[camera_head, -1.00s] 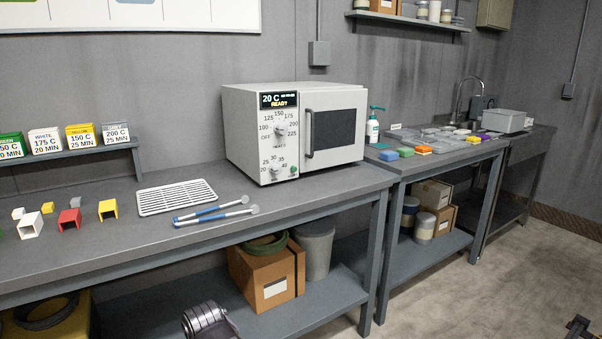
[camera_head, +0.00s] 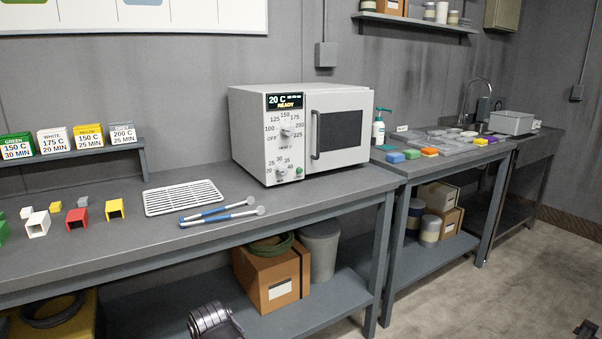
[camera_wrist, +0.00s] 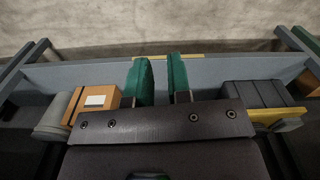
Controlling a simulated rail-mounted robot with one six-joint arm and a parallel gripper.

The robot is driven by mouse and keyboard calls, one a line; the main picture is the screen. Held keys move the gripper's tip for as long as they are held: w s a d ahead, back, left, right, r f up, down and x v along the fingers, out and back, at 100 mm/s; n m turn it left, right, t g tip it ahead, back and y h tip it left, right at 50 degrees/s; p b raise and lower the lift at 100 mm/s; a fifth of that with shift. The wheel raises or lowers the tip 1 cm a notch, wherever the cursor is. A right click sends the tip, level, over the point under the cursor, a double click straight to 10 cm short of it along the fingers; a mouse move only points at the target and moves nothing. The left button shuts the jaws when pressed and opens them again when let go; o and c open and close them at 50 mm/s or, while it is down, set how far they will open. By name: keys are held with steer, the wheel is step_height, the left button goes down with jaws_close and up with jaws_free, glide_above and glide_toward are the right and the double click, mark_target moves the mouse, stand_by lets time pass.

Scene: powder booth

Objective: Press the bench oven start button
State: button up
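The bench oven (camera_head: 250,135) is a pale box with a dark door window, standing on the bench. Its display reads 20 C and READY. Two dials sit below the display, and a small green button (camera_head: 299,171) is at the lower right of the control panel, beside the lower dial. My gripper (camera_wrist: 162,80) shows in the wrist view with two green fingers set apart and nothing between them. In the head view the fingers are not seen; only a dark part of my arm shows at the bottom edge. The oven is not in the wrist view.
On the bench (camera_head: 330,198) left of the oven lie a white rack (camera_head: 184,198), blue-handled tongs (camera_head: 222,213) and several coloured brackets. Labelled boxes stand on a small shelf behind. Bench space before the oven is clear.

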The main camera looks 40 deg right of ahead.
jaws_close()
stand_by(1.0)
